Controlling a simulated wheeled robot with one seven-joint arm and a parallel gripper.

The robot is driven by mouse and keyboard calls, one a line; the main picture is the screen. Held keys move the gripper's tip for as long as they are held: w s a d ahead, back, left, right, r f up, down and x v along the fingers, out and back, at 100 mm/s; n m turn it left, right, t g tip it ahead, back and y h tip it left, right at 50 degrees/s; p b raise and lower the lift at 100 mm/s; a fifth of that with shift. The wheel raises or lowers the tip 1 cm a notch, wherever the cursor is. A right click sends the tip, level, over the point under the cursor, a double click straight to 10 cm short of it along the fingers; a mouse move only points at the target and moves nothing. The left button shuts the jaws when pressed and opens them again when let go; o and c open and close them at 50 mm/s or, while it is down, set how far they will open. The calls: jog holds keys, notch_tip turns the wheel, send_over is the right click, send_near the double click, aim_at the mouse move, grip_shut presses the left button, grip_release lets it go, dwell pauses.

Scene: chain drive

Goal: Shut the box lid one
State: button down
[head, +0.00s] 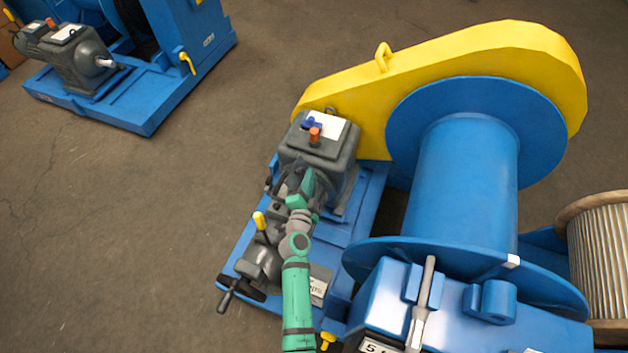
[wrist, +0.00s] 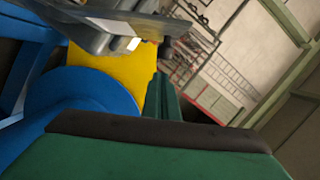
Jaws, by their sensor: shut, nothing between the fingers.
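The grey gearbox (head: 345,162) stands on the blue base frame beside the yellow chain guard. Its flat top carries a white plate (head: 332,124), an orange cap (head: 314,136) and a small blue part (head: 308,124). I cannot make out which part is box lid one, or whether it is open. My green arm reaches up from the bottom. My gripper (head: 309,180) is shut and empty in front of the gearbox's near side; I cannot tell if it touches. In the wrist view, grey metal (wrist: 120,25) shows beyond the dark green fingers (wrist: 163,98).
The yellow guard (head: 450,55) and blue drum (head: 460,180) fill the right. A yellow-handled lever (head: 259,221) and a hand crank (head: 228,295) stand left of my arm. A wire spool (head: 600,260) is at far right. Open floor (head: 130,220) lies left.

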aim_at(303, 171)
jog(key=shift+w+a+f, duration=0.25)
jog(key=shift+a+f, duration=0.1)
jog(key=shift+a, duration=0.35)
jog(key=shift+w+a+f+n, duration=0.1)
jog(key=shift+w+a+n, duration=0.1)
jog(key=shift+a+n, duration=0.2)
jog(key=shift+w+a+f+n, duration=0.15)
jog(key=shift+a+n, duration=0.15)
jog(key=shift+a, duration=0.2)
jog(key=shift+r, duration=0.1)
jog(key=shift+d, duration=0.1)
